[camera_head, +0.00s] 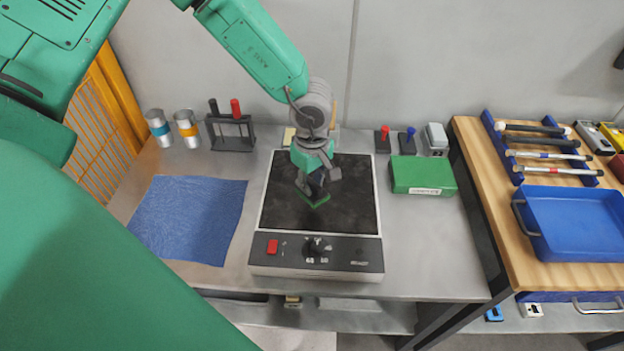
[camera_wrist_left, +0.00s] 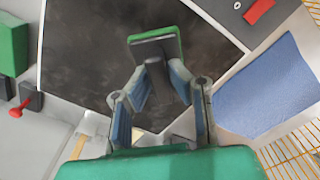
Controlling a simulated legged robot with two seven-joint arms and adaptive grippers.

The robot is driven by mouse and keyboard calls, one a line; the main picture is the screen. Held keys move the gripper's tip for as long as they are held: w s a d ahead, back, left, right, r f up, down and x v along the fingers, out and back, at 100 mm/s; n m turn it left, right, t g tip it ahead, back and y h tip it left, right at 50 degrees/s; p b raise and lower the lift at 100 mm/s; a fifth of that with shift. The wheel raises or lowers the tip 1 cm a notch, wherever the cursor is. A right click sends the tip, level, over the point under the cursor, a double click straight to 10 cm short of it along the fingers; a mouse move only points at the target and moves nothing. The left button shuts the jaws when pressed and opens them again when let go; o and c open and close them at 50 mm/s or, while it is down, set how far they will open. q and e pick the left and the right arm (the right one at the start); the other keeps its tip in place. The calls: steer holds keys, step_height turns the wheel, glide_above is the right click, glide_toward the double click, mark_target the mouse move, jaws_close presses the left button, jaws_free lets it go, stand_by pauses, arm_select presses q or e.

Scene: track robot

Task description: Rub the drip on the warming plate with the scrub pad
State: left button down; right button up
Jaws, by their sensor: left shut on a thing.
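The pad also shows in the left wrist view (camera_wrist_left: 176,45), between and beyond the fingers. It is at or just above the plate; I cannot tell if it touches. Faint smudges show on the black top (camera_wrist_left: 80,60), but I cannot make out a distinct drip.
A blue cloth (camera_head: 195,220) lies left of the plate. Two cans (camera_head: 187,128) and a small rack (camera_head: 230,132) stand behind it. A green box (camera_head: 422,175) sits to the right. A wooden table with a blue tray (camera_head: 570,190) is further right.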

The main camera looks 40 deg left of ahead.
arm_select(q)
steer(key=shift+d+r+p, duration=0.25)
steer(key=shift+r+p, duration=0.1)
steer(key=shift+r, duration=0.15)
steer(key=shift+d+r+p, duration=0.2)
steer(key=shift+r+p, duration=0.1)
steer(key=shift+r, duration=0.15)
steer(key=shift+d+r, duration=0.15)
steer(key=shift+r, duration=0.05)
arm_select(e)
steer(key=shift+w+d+r, duration=0.15)
steer(key=shift+d+r, duration=0.1)
steer(key=shift+r, duration=0.25)
steer(key=shift+w+d+r, duration=0.15)
steer(key=shift+d+r, duration=0.1)
steer(key=shift+r, duration=0.2)
